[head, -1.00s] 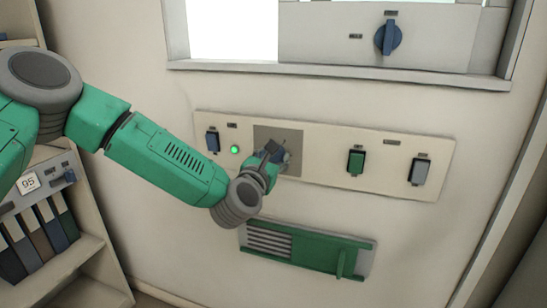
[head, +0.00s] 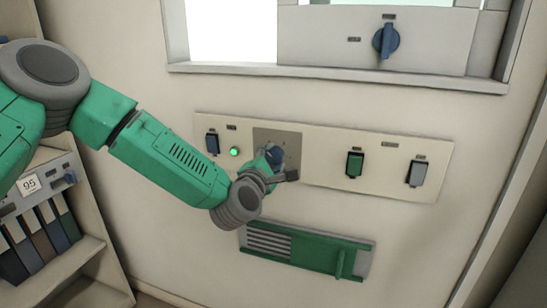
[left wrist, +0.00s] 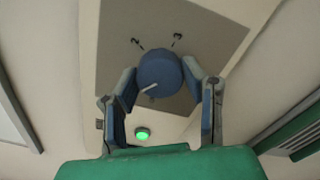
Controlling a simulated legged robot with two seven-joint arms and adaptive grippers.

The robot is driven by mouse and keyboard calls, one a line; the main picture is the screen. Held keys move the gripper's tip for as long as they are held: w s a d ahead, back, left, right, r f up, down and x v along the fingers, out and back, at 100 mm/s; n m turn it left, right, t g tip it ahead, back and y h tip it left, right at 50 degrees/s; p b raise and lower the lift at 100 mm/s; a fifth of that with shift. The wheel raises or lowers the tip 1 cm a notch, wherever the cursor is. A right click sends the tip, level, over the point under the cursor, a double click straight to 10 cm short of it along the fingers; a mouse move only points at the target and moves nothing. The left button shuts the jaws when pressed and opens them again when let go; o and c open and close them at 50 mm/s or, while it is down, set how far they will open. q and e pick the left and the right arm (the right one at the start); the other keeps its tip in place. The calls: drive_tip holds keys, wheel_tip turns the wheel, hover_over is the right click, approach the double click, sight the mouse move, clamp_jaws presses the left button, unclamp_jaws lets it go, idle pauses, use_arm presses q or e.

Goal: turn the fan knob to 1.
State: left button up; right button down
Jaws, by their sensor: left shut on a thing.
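The fan knob is a round blue knob on a grey square plate (head: 290,142) in the wall panel. In the head view, the knob (head: 274,153) is partly hidden by my left gripper (head: 279,164). In the left wrist view, the knob (left wrist: 160,72) sits between the two fingers of my left gripper (left wrist: 160,82), which is shut on it. Its white pointer line slants to the lower left in that view. My right gripper is not in view.
A green lamp (head: 234,151) glows beside a blue switch (head: 212,143). Green (head: 355,164) and grey (head: 416,172) switches are on the panel's right. A vent with a green slider (head: 341,261) is below. Another blue knob (head: 386,39) is above. A shelf (head: 75,255) stands left.

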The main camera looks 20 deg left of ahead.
use_arm(q)
drive_tip(key=shift+s+f+m+p, duration=0.1)
drive_tip(key=shift+f+m+p, duration=0.1)
drive_tip(key=shift+m, duration=0.6)
drive_tip(key=shift+s+f+m+p, duration=0.1)
drive_tip(key=shift+f+m+p, duration=0.1)
drive_tip(key=shift+m, duration=0.6)
drive_tip(key=shift+f, duration=0.1)
drive_tip(key=o, duration=1.1)
drive_tip(key=shift+o, duration=0.2)
drive_tip(key=shift+w+r, duration=0.15)
drive_tip(key=shift+r, duration=0.05)
drive_tip(key=shift+r, duration=0.1)
drive_tip(key=s, duration=1.2)
drive_tip(key=shift+a, duration=0.25)
drive_tip(key=shift+f, duration=0.2)
